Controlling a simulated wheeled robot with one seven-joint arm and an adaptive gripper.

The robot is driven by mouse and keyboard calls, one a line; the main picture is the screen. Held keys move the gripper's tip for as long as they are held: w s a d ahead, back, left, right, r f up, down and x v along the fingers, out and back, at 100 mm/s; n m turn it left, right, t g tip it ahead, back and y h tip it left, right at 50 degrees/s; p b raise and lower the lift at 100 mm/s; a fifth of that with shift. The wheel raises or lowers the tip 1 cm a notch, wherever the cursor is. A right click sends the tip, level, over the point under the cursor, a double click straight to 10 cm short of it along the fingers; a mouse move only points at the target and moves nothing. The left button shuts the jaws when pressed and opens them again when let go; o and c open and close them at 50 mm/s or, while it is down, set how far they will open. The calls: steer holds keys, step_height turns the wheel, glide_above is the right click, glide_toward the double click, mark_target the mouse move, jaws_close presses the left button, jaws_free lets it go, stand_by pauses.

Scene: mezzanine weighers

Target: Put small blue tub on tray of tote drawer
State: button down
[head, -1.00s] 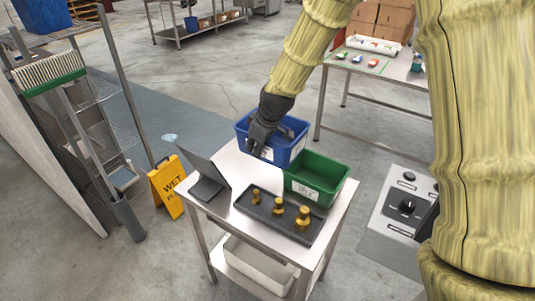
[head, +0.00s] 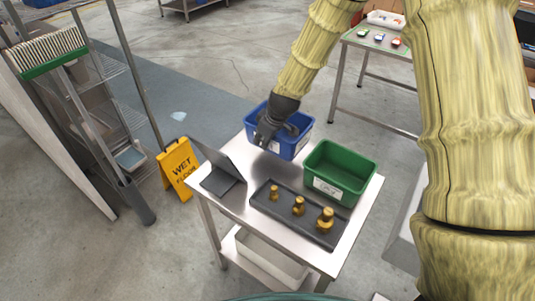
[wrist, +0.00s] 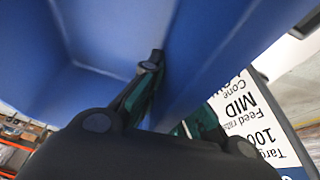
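In the wrist view one finger lies against the inside of the blue tub's wall (wrist: 225,50); the other is outside, beside the white label. The gripper looks shut on this wall. Whether the blue tub rests on the table or hangs just above it, I cannot tell. I cannot make out a tote drawer with a tray for certain.
A green tub (head: 340,172) and a black tray (head: 285,219) with three brass weights stand on the table, with a dark tablet stand (head: 222,181) at left. A white bin (head: 270,258) is on the lower shelf. A yellow floor sign (head: 178,169) stands left.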

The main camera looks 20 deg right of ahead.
steer(key=shift+s+f+p, duration=0.1)
steer(key=shift+f+p, duration=0.8)
steer(key=shift+f, duration=2.3)
steer(key=shift+f, duration=0.1)
steer(key=shift+f, duration=0.1)
steer(key=c, duration=1.6)
jaws_free()
steer(key=shift+c, duration=0.2)
steer(key=shift+r, duration=0.25)
